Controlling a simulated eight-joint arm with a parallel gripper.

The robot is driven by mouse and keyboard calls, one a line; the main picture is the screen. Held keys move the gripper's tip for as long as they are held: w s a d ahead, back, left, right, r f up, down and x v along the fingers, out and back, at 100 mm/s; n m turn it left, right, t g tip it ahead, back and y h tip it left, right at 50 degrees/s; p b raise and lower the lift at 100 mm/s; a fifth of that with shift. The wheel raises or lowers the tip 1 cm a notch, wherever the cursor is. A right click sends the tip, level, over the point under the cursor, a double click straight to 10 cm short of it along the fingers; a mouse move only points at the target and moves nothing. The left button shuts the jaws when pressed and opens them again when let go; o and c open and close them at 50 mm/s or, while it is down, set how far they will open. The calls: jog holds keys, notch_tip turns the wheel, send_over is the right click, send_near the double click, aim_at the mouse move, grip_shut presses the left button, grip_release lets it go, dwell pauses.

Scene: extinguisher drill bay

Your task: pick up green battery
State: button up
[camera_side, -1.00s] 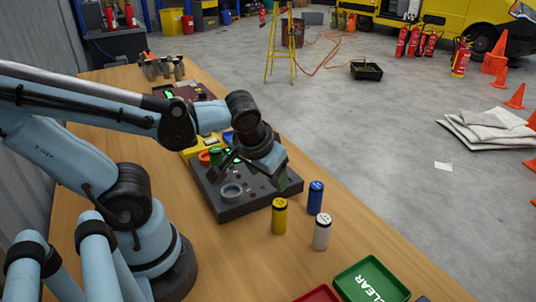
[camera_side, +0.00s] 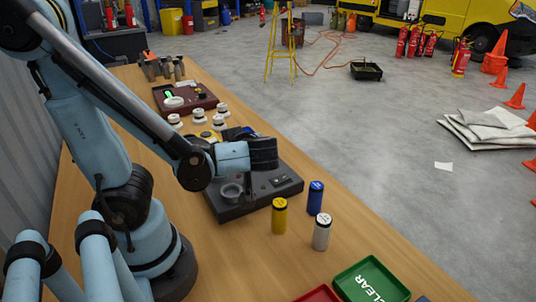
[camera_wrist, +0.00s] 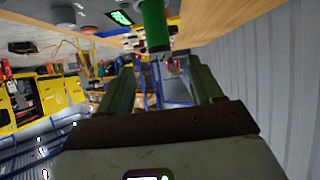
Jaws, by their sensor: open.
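The green battery (camera_wrist: 155,25) is a green cylinder at the top centre of the wrist view. It lies between the lines of my gripper's two green-grey fingers (camera_wrist: 160,72), just past their tips in the picture, and no contact shows. My gripper is open and empty. In the side view my wrist and forearm hide the green battery and most of the gripper. They hang over the dark box (camera_side: 237,208), which has a grey ring socket (camera_side: 230,191) on its top.
A yellow battery (camera_side: 279,217), a blue battery (camera_side: 315,198) and a white battery (camera_side: 322,232) stand right of the box. A green tray (camera_side: 343,284) and a red tray (camera_side: 318,294) sit at the front edge. A maroon box (camera_side: 190,103) and several white round pieces (camera_side: 199,119) are behind.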

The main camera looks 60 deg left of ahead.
jog(key=shift+x, duration=2.75)
grip_shut()
